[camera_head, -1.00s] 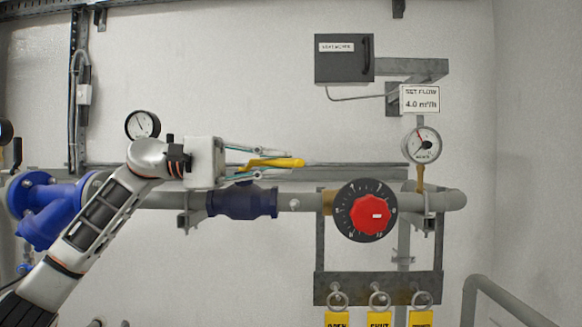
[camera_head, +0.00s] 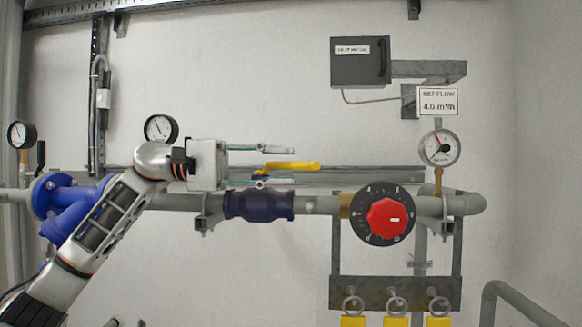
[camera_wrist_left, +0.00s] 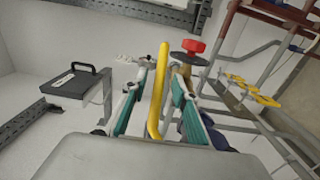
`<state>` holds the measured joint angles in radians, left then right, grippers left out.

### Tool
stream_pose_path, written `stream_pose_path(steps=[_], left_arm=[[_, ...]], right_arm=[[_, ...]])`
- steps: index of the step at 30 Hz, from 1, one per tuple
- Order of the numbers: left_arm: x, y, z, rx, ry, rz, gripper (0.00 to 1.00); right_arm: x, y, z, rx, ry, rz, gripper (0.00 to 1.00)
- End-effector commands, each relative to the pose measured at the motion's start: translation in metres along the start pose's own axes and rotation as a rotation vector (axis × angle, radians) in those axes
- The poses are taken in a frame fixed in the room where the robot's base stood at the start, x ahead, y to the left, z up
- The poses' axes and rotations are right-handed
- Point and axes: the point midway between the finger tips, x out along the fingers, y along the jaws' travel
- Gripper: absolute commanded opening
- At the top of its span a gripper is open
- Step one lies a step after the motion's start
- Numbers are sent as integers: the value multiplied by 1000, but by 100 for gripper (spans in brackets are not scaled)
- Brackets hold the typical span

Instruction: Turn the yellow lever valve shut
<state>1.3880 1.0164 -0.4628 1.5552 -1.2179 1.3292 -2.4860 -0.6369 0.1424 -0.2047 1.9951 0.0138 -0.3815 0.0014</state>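The yellow lever (camera_head: 296,167) lies about level, roughly along the grey pipe, above the dark blue valve body (camera_head: 259,204) in the head view. My left gripper (camera_head: 281,166) reaches in from the left and is open, one finger above the lever and one below it. In the left wrist view the yellow lever (camera_wrist_left: 158,92) stands between the two spread fingers of my left gripper (camera_wrist_left: 162,75), with gaps to both sides. The lever's root is partly hidden by the lower finger in the head view. My right gripper is not in view.
A red knob (camera_head: 389,218) on a black dial sits right of the valve on the same pipe. A gauge (camera_head: 439,148) stands above it. A grey box (camera_head: 360,62) is on the wall above. Yellow tags (camera_head: 396,321) hang below. A blue fitting (camera_head: 72,205) is left.

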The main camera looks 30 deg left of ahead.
Motion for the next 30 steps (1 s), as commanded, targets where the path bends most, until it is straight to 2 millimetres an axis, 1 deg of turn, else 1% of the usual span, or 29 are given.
stream_pose_path(steps=[1,6,12,15,18,26,29,30], left_arm=[[-12,-1,-2,-4,4,0,28],[-47,0,-1,-3,4,0,28],[-79,-1,-1,-3,2,-1,28],[-88,-1,0,-3,1,-2,28],[-93,-1,0,-2,-1,-2,28],[-94,-1,0,-2,-1,-1,28],[-94,2,1,0,-1,-1,5],[-95,6,2,3,-1,1,0]], right_arm=[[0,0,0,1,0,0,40],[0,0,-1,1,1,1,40],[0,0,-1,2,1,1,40],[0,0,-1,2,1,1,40],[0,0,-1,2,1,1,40],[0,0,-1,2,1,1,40],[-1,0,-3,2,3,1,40],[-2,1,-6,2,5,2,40]])
